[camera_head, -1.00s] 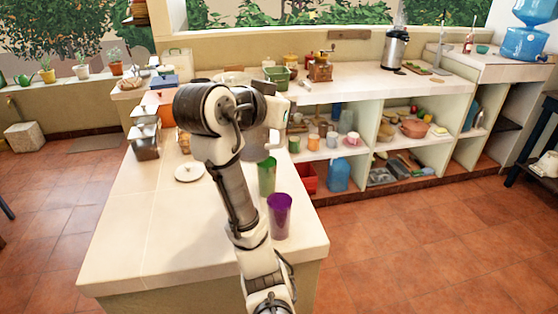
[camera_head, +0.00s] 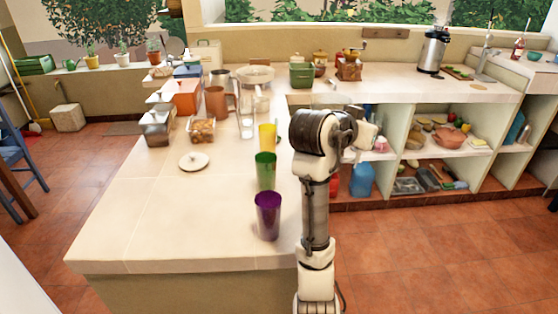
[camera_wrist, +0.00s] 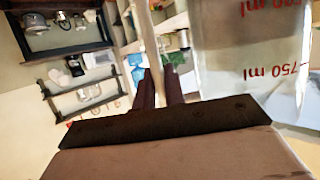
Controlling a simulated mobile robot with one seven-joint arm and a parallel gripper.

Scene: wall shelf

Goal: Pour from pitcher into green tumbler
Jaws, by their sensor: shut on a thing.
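The green tumbler (camera_head: 265,171) stands upright on the counter in the head view. A yellow tumbler (camera_head: 267,137) stands behind it and a purple tumbler (camera_head: 267,216) in front. My arm is right of the tumblers, at the counter's right edge. Its gripper fingertips are not clear in the head view. In the wrist view my gripper (camera_wrist: 160,78) has its two dark fingers close together. The clear pitcher (camera_wrist: 248,70) with red ml marks is beside them at the right, held by my gripper. Its grip point, spout and contents cannot be made out.
A clear container (camera_head: 246,118), a brown mug (camera_head: 216,103) and several boxes stand farther back. The counter's front left (camera_head: 150,220) is bare. Shelves (camera_head: 400,150) with crockery lie beyond my arm.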

